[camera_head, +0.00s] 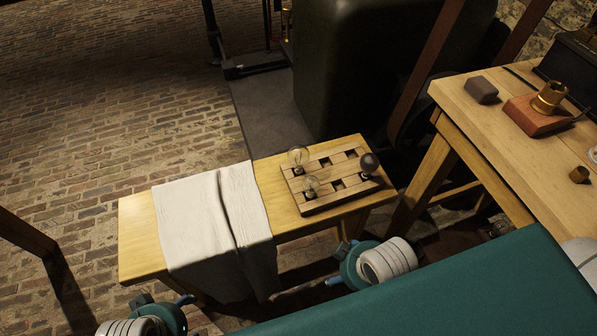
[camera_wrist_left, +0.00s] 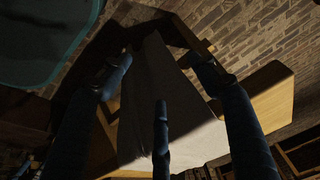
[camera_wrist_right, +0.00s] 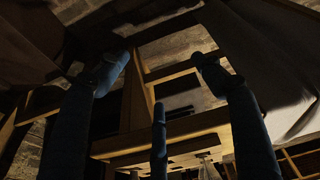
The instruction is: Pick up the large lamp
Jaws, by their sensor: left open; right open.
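A wooden rack (camera_head: 318,197) with square slots sits on the right end of a low bench. It holds three bulb-shaped lamps: a clear lamp (camera_head: 298,156) at the back left, a clear, smaller-looking lamp (camera_head: 311,184) at the front left, and a dark lamp (camera_head: 369,162) at the right. The back-left one looks the largest of the clear ones. My left gripper (camera_head: 182,300) is low in front of the bench's left part; its fingers are spread and empty in the left wrist view (camera_wrist_left: 162,75). My right gripper (camera_head: 336,281) is below the rack, in front of the bench, spread and empty in the right wrist view (camera_wrist_right: 160,75).
A white cloth (camera_head: 205,215) drapes over the middle of the bench (camera_head: 140,235) and hangs down its front. A workbench (camera_head: 480,125) at the right bears a dark block (camera_head: 481,90) and a brass fitting on a red base (camera_head: 537,118). Brick floor lies open at the left.

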